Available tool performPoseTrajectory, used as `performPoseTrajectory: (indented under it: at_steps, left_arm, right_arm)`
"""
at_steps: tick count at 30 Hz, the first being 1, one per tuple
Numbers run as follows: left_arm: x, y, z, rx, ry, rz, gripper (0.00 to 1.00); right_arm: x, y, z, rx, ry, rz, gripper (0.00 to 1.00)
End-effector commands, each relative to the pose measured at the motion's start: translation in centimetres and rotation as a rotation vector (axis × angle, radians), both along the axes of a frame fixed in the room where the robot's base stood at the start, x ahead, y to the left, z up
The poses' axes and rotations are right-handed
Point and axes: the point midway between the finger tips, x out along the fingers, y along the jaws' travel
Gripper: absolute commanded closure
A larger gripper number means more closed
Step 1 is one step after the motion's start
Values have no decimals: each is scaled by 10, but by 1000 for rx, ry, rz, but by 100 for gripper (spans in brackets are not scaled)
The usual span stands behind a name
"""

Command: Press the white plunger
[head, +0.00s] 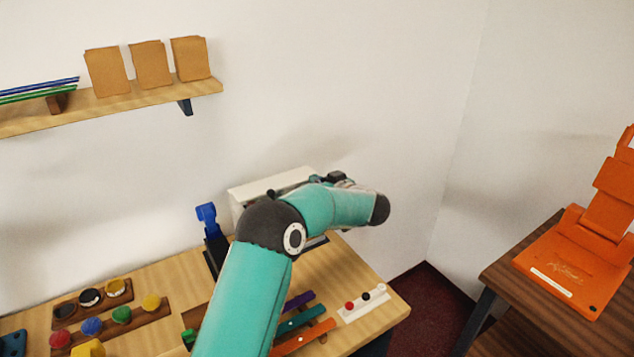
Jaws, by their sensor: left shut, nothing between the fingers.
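A white block (352,310) at the right front corner of the wooden counter carries a row of small knobs: a red one (349,305), a black one (366,296) and the white plunger (381,287) at the far right end. My left arm reaches up across the counter and bends to the right above it. My left gripper (332,178) shows only as small dark parts behind the arm, near the white box at the wall. It is shut and empty, apart from the white plunger, above and behind it. My right gripper is out of view.
Purple, teal and orange strips (304,338) lie left of the white block. A blue-topped stand (207,213) and a white box (246,190) stand at the back. Colored knobs (122,315) sit at left. An orange stand (568,262) is on the dark table (500,272).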

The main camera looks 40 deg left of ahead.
Motion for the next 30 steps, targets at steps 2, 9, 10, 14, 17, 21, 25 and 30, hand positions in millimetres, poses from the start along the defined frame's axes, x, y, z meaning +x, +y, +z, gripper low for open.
performPoseTrajectory:
  at_steps: [2,9,10,14,17,21,25,30]
  left_arm:
    - [-4,-21,-2,0,-1,-10,100]
    - [-17,-65,11,0,-3,-7,100]
    - [-19,-68,12,0,-2,-5,100]
    - [-23,-81,17,1,-2,-4,100]
    - [-25,-86,19,1,-2,-2,100]
    - [-25,-88,20,1,-2,-2,100]
    - [-25,-88,20,1,-2,-2,100]
    - [-25,-88,20,1,-2,-2,100]
  right_arm:
    - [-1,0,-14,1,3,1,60]
    - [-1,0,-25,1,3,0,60]
    - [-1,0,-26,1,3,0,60]
    - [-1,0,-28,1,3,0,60]
    - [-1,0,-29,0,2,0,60]
    - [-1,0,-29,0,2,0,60]
    - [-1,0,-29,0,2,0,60]
    - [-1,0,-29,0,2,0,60]
